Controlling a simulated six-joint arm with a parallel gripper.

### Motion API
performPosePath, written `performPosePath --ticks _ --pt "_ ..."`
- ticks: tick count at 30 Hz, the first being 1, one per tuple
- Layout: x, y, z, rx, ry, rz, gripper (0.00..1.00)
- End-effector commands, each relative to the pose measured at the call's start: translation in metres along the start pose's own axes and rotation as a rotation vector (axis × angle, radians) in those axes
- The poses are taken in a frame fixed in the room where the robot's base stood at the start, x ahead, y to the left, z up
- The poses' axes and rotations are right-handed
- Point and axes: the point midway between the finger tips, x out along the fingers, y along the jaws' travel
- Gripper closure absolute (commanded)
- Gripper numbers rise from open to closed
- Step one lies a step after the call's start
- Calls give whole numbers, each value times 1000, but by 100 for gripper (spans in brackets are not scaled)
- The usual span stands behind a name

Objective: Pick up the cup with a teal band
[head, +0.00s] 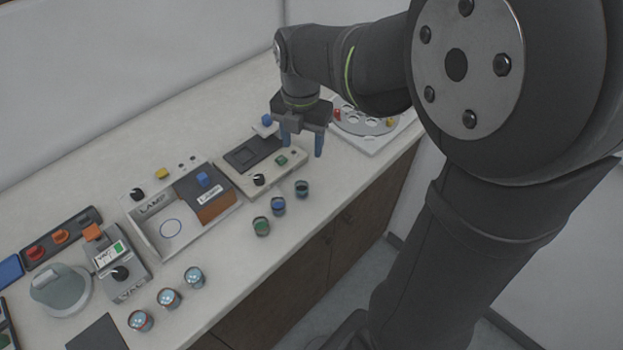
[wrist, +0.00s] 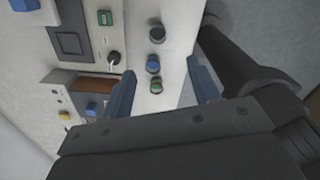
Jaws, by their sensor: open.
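Three clear cups stand in a row at the front left of the bench: one at the left (head: 140,320), one in the middle (head: 169,298) and one at the right (head: 194,277). The right one looks bluish-teal around its side, but the bands are too small to tell surely. My gripper (head: 303,145) is open and empty, above the bench at the back right, well away from these cups. In the wrist view its fingers (wrist: 161,68) point down past other cups: a dark one (wrist: 157,34), a blue one (wrist: 153,66) and a green one (wrist: 156,86).
The dark (head: 301,188), blue (head: 278,206) and green (head: 261,226) cups stand near the bench's front edge. A grey knobbed device (head: 125,285) stands behind the front-left cups.

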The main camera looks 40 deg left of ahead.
Motion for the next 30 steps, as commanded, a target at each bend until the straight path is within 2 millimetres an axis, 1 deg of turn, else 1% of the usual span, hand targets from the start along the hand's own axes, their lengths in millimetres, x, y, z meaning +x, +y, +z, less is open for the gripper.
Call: performPosePath --ticks 1,6,12,15,20,23,30 --pt "10 0 -1 1 4 -3 44" --pt "48 0 -1 2 4 -4 44" --pt "88 0 -1 2 4 -4 44" --pt "100 0 -1 2 3 -3 44" --pt "109 1 0 2 1 -1 44" --pt "118 2 -1 2 2 -2 44" --pt "151 5 -2 2 2 -3 44"
